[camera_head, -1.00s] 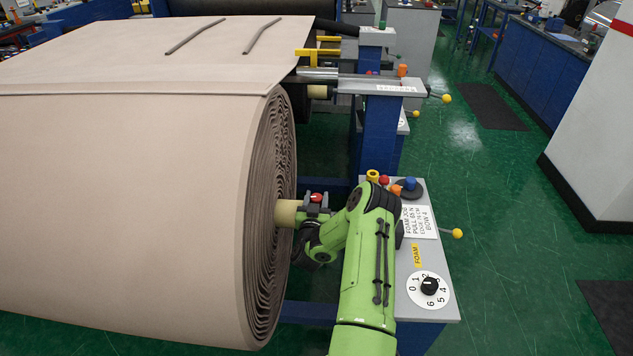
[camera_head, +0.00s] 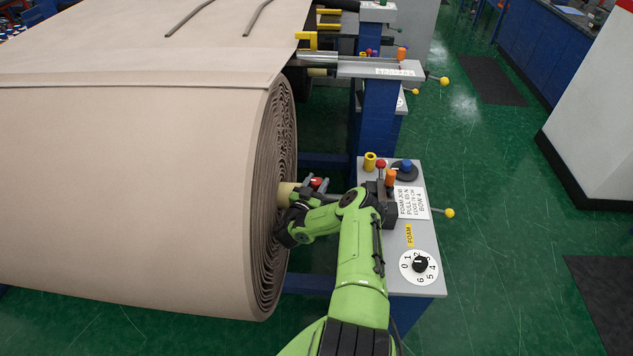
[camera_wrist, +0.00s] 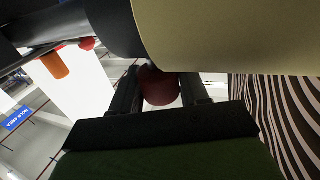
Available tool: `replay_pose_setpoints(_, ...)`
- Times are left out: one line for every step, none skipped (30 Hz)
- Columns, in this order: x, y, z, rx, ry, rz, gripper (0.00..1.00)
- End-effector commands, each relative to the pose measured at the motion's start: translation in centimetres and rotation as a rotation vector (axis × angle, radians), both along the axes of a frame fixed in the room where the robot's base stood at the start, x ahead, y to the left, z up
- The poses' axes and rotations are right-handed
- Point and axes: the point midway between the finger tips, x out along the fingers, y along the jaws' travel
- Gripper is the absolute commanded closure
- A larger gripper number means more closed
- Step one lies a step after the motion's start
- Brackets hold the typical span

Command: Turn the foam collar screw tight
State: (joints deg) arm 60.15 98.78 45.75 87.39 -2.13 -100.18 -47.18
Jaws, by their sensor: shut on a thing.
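The foam roll (camera_head: 130,180) is a huge beige wound roll with a pale core (camera_head: 287,193) sticking out of its right end. In the wrist view the core (camera_wrist: 230,35) fills the top right, with a dark collar (camera_wrist: 112,25) around it. A red knob (camera_wrist: 160,86), seemingly the collar screw, sits just under the collar. My gripper (camera_wrist: 160,78) has a finger on each side of this knob and is shut on it.
A grey console (camera_head: 413,292) with a dial (camera_head: 419,267), coloured knobs and a yellow-ended lever (camera_head: 449,213) stands right of my arm. Another red part (camera_head: 317,183) tops the shaft beside the core. Behind is a second blue stand (camera_head: 379,115). Green floor is open at right.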

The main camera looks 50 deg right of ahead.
Motion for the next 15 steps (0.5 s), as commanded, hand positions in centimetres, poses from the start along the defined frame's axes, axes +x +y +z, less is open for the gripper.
replay_pose_setpoints(0.03,-0.02,0.08,-0.002,-0.001,-0.001,0.86)
replay_pose_setpoints(0.03,-0.02,0.08,-0.002,-0.001,-0.002,0.86)
replay_pose_setpoints(0.03,-0.03,0.07,-0.002,-0.001,-0.002,0.86)
replay_pose_setpoints(0.03,-0.03,0.07,-0.002,-0.001,-0.002,0.86)
replay_pose_setpoints(0.03,-0.03,0.07,-0.002,-0.001,-0.001,0.86)
replay_pose_setpoints(0.03,-0.03,0.07,-0.002,-0.002,-0.001,0.86)
replay_pose_setpoints(0.03,-0.03,0.07,-0.002,-0.002,-0.001,0.86)
replay_pose_setpoints(0.03,-0.03,0.07,-0.002,-0.002,-0.001,0.86)
replay_pose_setpoints(0.04,-0.04,0.07,-0.002,-0.002,-0.001,0.86)
replay_pose_setpoints(0.04,-0.04,0.08,-0.002,-0.002,-0.001,0.51)
replay_pose_setpoints(0.04,-0.04,0.08,-0.002,-0.002,-0.001,0.46)
replay_pose_setpoints(0.04,-0.04,0.07,-0.002,-0.002,-0.001,0.40)
replay_pose_setpoints(0.03,-0.03,0.06,-0.002,-0.002,-0.001,0.36)
replay_pose_setpoints(0.03,-0.03,0.06,-0.002,-0.002,-0.001,0.35)
replay_pose_setpoints(0.03,-0.03,0.05,-0.002,-0.002,-0.001,0.35)
